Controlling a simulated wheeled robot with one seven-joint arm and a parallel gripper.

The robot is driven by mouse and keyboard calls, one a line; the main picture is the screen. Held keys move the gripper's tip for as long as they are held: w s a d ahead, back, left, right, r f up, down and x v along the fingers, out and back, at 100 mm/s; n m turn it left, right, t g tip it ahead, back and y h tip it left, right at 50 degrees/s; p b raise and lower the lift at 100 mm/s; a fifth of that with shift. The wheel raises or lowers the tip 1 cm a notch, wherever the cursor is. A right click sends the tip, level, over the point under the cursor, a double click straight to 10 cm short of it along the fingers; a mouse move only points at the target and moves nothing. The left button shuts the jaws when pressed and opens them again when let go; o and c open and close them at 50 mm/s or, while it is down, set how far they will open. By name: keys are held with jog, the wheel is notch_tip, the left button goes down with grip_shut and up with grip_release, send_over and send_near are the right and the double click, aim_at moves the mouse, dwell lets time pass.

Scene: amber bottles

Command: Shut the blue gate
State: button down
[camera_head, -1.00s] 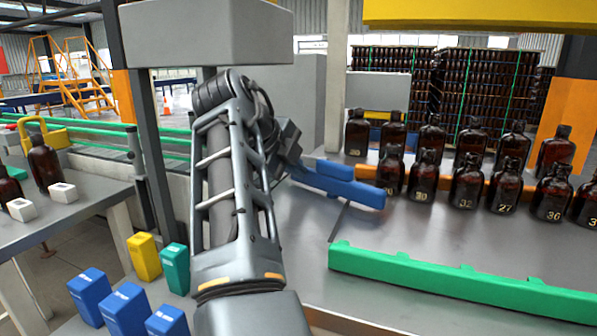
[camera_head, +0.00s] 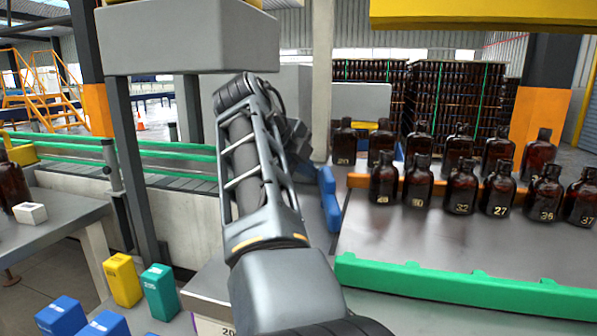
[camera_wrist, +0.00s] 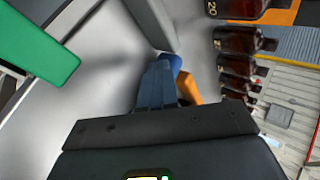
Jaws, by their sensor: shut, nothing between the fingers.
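The blue gate (camera_head: 329,200) is a short blue bar at the left end of the grey bottle counter (camera_head: 400,235). My gripper (camera_head: 300,140) is shut and empty, close to the gate.
Several amber bottles (camera_head: 417,182) stand in rows on the counter. A green rail (camera_head: 460,285) runs along its front. Yellow (camera_head: 123,280), teal (camera_head: 160,291) and blue boxes (camera_head: 62,317) stand at the lower left. A grey box (camera_head: 188,40) on posts is above left of my arm.

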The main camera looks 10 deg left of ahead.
jog(key=shift+w+d, duration=0.55)
jog(key=shift+d, duration=0.25)
jog(key=shift+r, duration=0.1)
